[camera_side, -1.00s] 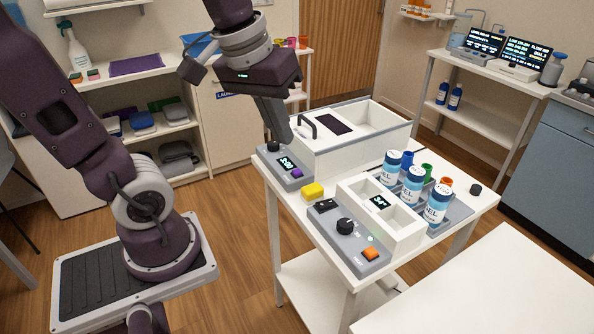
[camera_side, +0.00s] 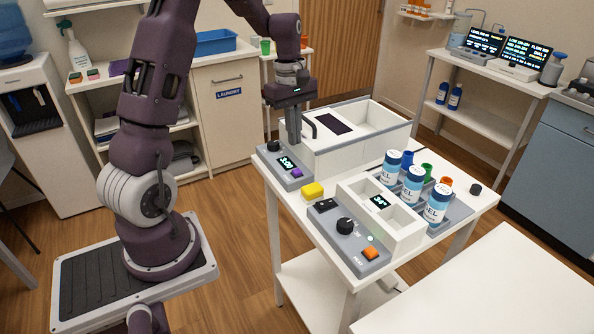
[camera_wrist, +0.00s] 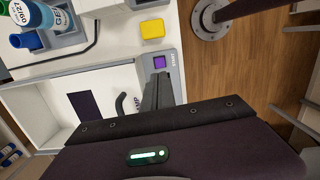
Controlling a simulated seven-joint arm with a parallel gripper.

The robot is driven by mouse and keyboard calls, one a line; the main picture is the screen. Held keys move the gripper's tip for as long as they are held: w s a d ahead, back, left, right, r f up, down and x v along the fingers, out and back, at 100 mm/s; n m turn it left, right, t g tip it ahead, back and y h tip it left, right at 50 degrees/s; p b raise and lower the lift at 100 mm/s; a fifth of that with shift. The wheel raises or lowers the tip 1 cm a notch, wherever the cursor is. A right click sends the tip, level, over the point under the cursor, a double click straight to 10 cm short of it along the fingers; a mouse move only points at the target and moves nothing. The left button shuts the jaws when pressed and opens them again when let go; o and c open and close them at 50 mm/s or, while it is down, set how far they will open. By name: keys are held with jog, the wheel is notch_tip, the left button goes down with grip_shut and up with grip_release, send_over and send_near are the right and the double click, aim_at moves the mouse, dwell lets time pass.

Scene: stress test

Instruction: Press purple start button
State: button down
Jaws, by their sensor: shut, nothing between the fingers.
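The purple button (camera_side: 297,173) sits on a grey control panel (camera_side: 272,163) at the left end of the white trolley top, beside a display reading 5:00. In the wrist view the purple button (camera_wrist: 159,61) shows uncovered, just beyond my fingertips. My gripper (camera_side: 294,143) points straight down with its fingers shut and empty. In the wrist view my gripper (camera_wrist: 160,76) is over the panel, its tips close to the button on the display side. I cannot tell its exact height; the button looks untouched.
A white open-topped box (camera_side: 345,150) with a black handle stands right behind the panel, close to my fingers. A yellow block (camera_side: 313,190) lies in front. A second panel has a black knob (camera_side: 346,226) and an orange button (camera_side: 371,253). Gel bottles (camera_side: 413,184) stand at right.

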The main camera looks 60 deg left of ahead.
aim_at(297, 170)
jog(key=shift+d+f, duration=0.2)
jog(key=shift+f, duration=1.55)
jog(key=shift+d+f, duration=0.15)
jog(key=shift+f, duration=1.6)
jog(key=shift+f, duration=0.5)
jog(key=shift+a+r, duration=0.3)
jog(key=shift+a, duration=0.45)
jog(key=shift+a+r, duration=0.25)
jog(key=shift+a, duration=0.5)
notch_tip(297, 170, up, 7)
jog(key=shift+a, duration=0.35)
